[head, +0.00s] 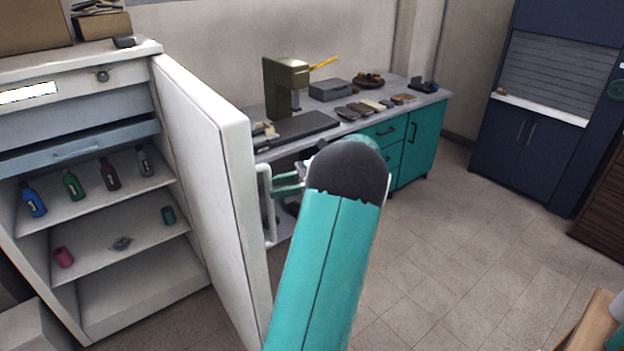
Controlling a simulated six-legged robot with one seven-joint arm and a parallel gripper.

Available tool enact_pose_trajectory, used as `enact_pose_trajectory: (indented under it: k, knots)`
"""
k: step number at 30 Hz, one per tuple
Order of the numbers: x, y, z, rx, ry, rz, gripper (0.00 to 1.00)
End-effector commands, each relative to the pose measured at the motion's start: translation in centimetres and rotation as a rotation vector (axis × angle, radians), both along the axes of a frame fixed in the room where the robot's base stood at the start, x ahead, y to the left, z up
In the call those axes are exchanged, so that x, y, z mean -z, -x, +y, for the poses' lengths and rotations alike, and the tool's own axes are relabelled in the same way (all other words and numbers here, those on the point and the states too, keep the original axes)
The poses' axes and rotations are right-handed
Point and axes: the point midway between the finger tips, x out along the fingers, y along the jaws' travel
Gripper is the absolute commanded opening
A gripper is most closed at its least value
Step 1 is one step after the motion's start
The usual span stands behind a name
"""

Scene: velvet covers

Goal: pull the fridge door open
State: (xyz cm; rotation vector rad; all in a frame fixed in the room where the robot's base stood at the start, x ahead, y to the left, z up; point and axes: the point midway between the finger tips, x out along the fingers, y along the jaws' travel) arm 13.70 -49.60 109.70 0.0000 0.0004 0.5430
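The white fridge (175,288) stands at the left with its door (205,125) swung wide open, so its shelves show. The door's white vertical handle (268,232) is on the side turned away from the shelves. My gripper (276,184) is at the upper part of this handle, with its teal fingers pointing left toward it. My teal arm link with a dark rounded end hides part of the gripper. I cannot tell whether the fingers are closed around the handle or only beside it.
Several small bottles (73,186) and a few small items stand on the fridge shelves. Behind the door is a grey counter (432,99) with teal cabinets and a coffee machine (286,84). A dark blue cabinet (525,150) stands at right. Tiled floor (460,255) right of my arm is clear.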

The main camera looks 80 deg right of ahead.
Motion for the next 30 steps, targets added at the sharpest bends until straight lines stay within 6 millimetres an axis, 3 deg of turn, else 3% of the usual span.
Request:
enact_pose_trajectory:
  k: [15, 22, 30]
  knots:
    - [0.1, 7.6, -4.5, 0.006, 0.001, -0.005, 0.35]
    - [0.0, 9.4, -5.7, 0.001, -0.001, -0.001, 0.35]
    - [0.0, 9.7, -5.8, 0.0, 0.0, 0.0, 0.35]
